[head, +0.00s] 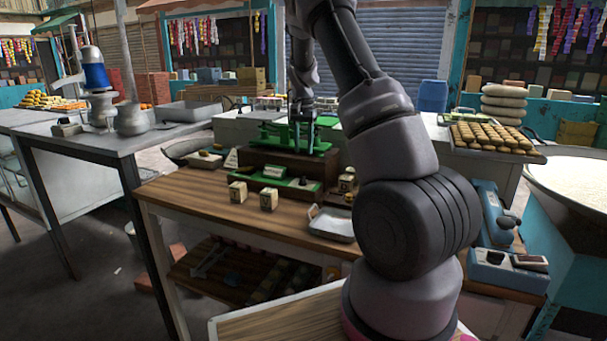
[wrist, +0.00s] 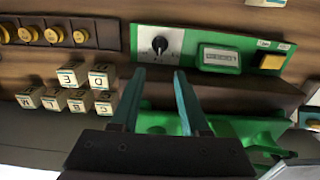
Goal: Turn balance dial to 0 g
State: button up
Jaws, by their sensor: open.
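The balance dial (wrist: 159,45) is a black knob on a silver plate in the wrist view. It sits at the left end of a green panel (wrist: 231,68); its markings are too small to read. Beside it on the panel are a small display (wrist: 220,57) and a yellow button (wrist: 271,62). My gripper (wrist: 156,72) is open and empty, its two teal fingers pointing toward the dial, with the tips to either side of it in the picture. I cannot tell how far above the dial they are. In the head view the green balance (head: 318,146) stands behind the panel (head: 278,178).
Several lettered cubes (wrist: 74,76) lie left of the fingers, and gold weights (wrist: 54,34) sit in a dark holder. In the head view a metal tray (head: 332,223) stands at the front edge of the wooden table (head: 190,195), whose left side has bare room.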

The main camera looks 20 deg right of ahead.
aim_at(304, 177)
notch_tip(304, 177, down, 10)
jog(key=shift+f, duration=0.1)
dwell(0.4)
grip_shut()
